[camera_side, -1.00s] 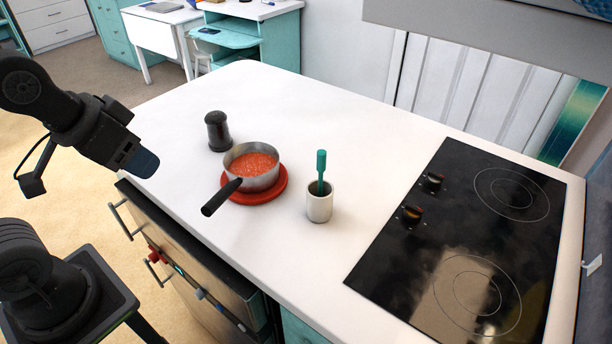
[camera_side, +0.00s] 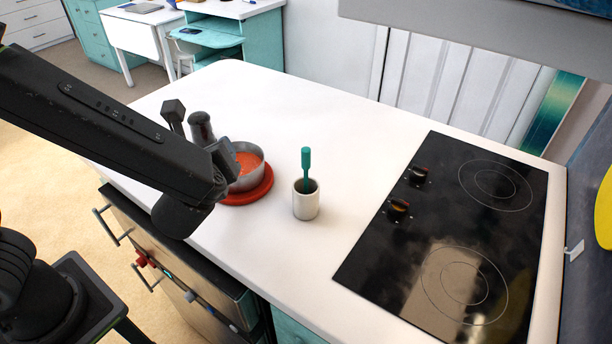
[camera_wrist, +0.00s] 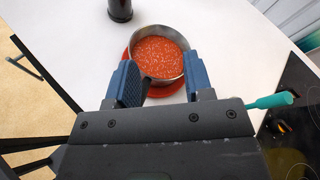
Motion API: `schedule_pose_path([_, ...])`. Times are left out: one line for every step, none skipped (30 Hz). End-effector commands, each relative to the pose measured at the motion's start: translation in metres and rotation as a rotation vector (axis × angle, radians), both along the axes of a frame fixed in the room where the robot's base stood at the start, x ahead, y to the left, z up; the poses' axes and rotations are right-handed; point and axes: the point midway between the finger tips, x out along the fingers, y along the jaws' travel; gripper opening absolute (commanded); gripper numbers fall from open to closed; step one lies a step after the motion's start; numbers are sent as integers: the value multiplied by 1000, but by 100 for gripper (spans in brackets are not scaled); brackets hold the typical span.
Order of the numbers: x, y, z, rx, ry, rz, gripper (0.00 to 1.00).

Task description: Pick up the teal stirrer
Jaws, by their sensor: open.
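The teal stirrer (camera_side: 306,160) stands upright in a small white cup (camera_side: 306,205) on the counter, left of the stove. Its lower end is hidden in the cup. In the wrist view the teal stirrer (camera_wrist: 270,101) sticks out at the right, past my gripper, and the cup is hidden. My gripper (camera_wrist: 160,80) is open and empty, its blue fingers apart over the near side of the pot. In the side view my gripper (camera_side: 222,160) is left of the stirrer and apart from it, overlapping the pot.
A metal pot (camera_side: 254,178) of red sauce sits on a red trivet (camera_side: 262,192) just left of the cup. A dark grinder (camera_side: 201,127) stands behind it. The black stove (camera_side: 440,230) is to the right. The counter's back middle (camera_side: 310,110) is clear.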

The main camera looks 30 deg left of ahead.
Motion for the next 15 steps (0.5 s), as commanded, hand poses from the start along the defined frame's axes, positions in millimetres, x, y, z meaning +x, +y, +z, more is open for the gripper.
schedule_pose_path([9,-28,-5,118,-6,-126,47])
schedule_pose_path([14,-42,-6,179,-17,-191,47])
schedule_pose_path([19,-60,-8,253,-34,-272,47])
schedule_pose_path([21,-73,-9,301,-46,-324,47])
schedule_pose_path([23,-85,-11,345,-60,-373,47])
schedule_pose_path([24,-99,-13,392,-75,-427,47])
schedule_pose_path([25,-108,-14,424,-86,-462,47])
schedule_pose_path([25,-116,-15,448,-96,-490,47])
schedule_pose_path([25,-124,-16,472,-107,-521,47])
schedule_pose_path([26,-128,-16,486,-114,-536,47])
schedule_pose_path([27,-131,-17,495,-118,-546,47])
schedule_pose_path([29,-133,-17,503,-121,-555,47])
schedule_pose_path([32,-133,-17,507,-122,-558,47])
schedule_pose_path([34,-133,-17,508,-123,-559,47])
schedule_pose_path([37,-132,-17,507,-124,-558,47])
